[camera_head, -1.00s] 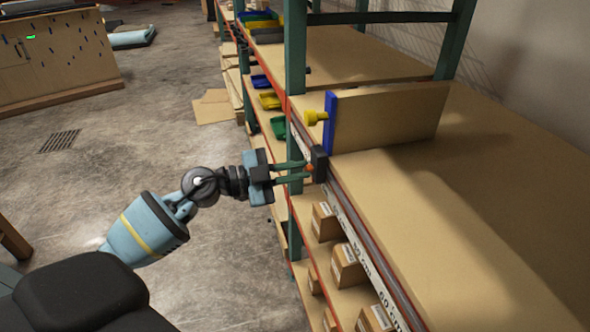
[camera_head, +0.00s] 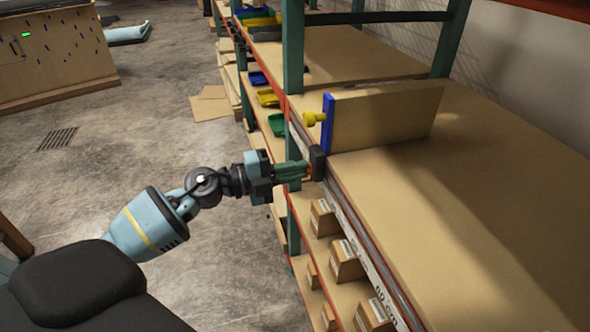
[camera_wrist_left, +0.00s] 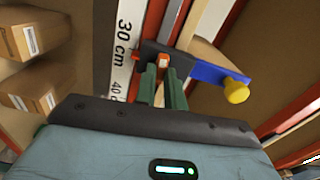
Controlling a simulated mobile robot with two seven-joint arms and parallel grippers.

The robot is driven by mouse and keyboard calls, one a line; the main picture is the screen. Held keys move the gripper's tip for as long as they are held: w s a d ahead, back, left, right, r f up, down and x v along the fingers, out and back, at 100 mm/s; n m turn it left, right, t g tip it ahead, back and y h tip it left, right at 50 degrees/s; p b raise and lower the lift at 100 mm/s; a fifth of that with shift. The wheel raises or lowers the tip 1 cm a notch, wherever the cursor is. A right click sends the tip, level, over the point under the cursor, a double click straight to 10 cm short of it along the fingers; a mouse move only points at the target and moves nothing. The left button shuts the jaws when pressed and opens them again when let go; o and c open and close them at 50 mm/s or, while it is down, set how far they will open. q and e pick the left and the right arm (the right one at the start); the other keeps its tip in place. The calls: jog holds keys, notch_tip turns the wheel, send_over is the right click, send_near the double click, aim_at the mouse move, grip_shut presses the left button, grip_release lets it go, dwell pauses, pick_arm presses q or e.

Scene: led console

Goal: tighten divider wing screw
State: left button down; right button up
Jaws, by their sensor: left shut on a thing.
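The divider is an upright tan board (camera_head: 385,118) with a blue end piece (camera_head: 328,124) at the shelf's front edge. A yellow knob (camera_head: 312,118) sticks out from the blue piece and also shows in the left wrist view (camera_wrist_left: 236,90). Below it, a black block (camera_head: 318,160) sits on the front rail, with a small orange wing screw (camera_wrist_left: 163,61) facing my gripper. My left gripper (camera_head: 303,171) has its green fingers close together, shut on the orange screw, which they partly hide. My right gripper is not in view.
A scale strip (camera_wrist_left: 124,45) marked in centimetres runs along the rail. A green shelf post (camera_head: 293,60) stands close beside my left gripper. Several cardboard boxes (camera_head: 346,260) lie on the shelf below. The upper shelf board (camera_head: 450,210) is bare in front of the divider.

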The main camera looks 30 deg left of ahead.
pick_arm(q)
jog(key=shift+m, duration=0.7)
jog(key=c, duration=1.5)
grip_release()
jog(key=shift+o, duration=0.2)
jog(key=b+v, duration=0.1)
jog(key=v, duration=0.7)
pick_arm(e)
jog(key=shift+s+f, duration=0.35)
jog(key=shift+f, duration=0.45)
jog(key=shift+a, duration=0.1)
